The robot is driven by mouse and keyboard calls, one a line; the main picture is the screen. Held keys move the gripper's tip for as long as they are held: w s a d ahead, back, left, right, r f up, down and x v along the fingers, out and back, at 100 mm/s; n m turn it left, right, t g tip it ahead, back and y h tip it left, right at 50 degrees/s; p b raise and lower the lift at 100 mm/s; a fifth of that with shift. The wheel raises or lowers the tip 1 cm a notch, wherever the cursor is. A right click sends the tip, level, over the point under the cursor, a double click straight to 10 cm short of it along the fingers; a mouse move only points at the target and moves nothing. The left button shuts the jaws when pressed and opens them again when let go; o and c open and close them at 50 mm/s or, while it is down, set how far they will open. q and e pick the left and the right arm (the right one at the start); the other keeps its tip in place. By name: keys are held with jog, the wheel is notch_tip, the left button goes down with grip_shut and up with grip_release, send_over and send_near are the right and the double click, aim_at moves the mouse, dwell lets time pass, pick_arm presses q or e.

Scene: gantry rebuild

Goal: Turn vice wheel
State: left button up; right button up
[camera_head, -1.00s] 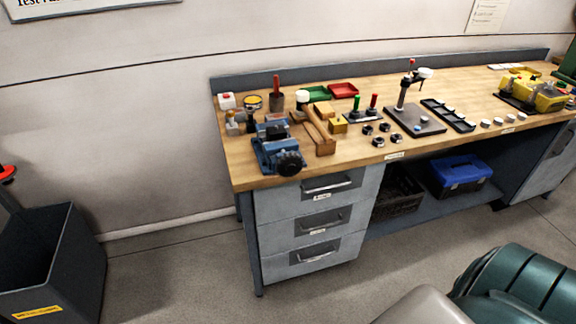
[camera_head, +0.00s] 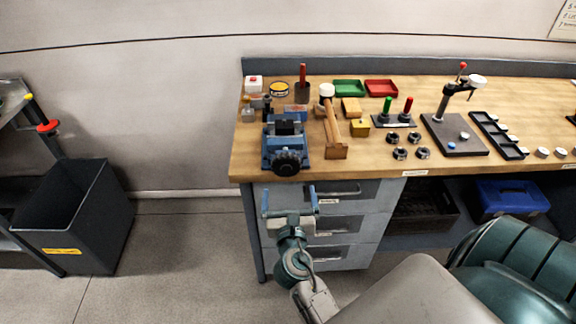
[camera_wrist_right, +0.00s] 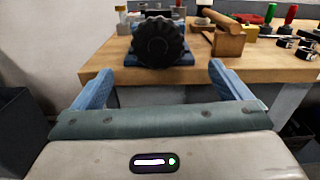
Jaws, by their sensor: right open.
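The blue vice (camera_head: 285,140) stands at the left front of the wooden workbench. Its black wheel (camera_head: 287,163) faces the front edge of the bench. In the right wrist view the lobed black wheel (camera_wrist_right: 158,42) is ahead, a little above the space between the fingers. My right gripper (camera_head: 289,200) has blue fingers, spread open and empty, in front of the drawers and below the bench top. It also shows in the right wrist view (camera_wrist_right: 160,85), with the wheel apart from both fingers. My left gripper is not in view.
The bench top (camera_head: 215,172) has its front edge just beyond my right gripper. A mallet (camera_head: 332,118) on a wooden block stands right of the vice. A dark bin (camera_head: 75,215) stands on the floor at left. Drawers (camera_head: 340,222) are below.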

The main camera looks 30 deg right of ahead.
aim_at(286, 168)
jog(key=p+x, duration=0.2)
jog(key=x, duration=0.7)
jog(key=shift+w+p, duration=0.3)
jog(key=shift+w, duration=0.05)
jog(key=shift+w+d, duration=0.2)
jog(key=shift+w, duration=0.25)
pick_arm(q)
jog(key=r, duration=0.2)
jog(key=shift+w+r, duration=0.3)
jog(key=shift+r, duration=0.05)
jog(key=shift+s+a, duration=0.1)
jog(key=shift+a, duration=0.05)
pick_arm(e)
jog(key=c, duration=1)
